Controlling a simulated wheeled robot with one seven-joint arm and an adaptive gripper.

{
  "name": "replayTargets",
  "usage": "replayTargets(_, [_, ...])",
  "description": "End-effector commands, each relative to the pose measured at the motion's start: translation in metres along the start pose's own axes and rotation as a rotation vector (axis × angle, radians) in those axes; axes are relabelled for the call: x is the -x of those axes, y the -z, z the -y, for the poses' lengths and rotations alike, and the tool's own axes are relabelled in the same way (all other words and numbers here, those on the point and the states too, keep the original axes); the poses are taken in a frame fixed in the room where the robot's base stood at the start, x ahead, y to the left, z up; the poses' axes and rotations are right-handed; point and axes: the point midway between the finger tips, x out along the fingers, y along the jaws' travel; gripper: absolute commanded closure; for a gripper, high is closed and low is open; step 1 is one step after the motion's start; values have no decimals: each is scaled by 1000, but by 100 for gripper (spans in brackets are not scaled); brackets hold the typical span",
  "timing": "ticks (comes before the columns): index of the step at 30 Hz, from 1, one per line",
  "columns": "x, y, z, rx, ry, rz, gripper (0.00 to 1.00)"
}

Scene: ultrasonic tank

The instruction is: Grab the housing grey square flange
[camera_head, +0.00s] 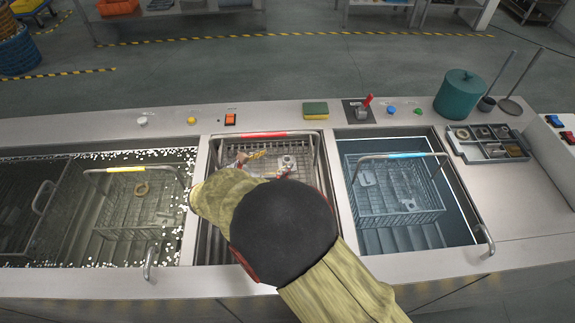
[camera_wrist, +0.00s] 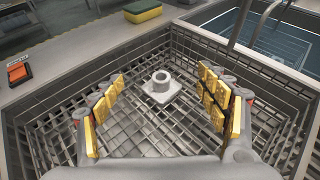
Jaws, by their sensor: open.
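The grey square flange housing (camera_wrist: 160,88), a square base with a round hollow boss, lies boss up on the mesh floor of the middle basket. It also shows in the head view (camera_head: 288,163), just right of my gripper. My gripper (camera_wrist: 161,100) is open and empty, with its yellow-padded fingers spread to either side of the housing in the wrist view. The fingers appear nearer the camera than the housing and do not touch it. In the head view my gripper (camera_head: 262,162) is mostly hidden behind my arm.
The middle wire basket (camera_head: 312,145) has walls around my gripper and a red handle. A blue-handled basket (camera_head: 400,213) with grey parts stands in the right tank. A left basket (camera_head: 115,215) holds a ring and another part. A sponge (camera_head: 316,109) lies behind.

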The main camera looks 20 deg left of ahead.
Motion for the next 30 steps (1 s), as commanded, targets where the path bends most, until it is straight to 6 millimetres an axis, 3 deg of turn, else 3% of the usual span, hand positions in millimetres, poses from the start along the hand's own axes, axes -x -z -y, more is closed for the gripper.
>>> replayTargets(1, [-6, 14, 0, 1, 1, 0, 26])
replayTargets(5, [-14, 33, 0, 1, 1, -1, 26])
replayTargets(14, [-37, 28, 1, -2, 2, 0, 26])
replayTargets(23, [-82, 30, 1, -3, 3, -1, 26])
replayTargets(30, [-87, 27, 0, -2, 1, -1, 26])
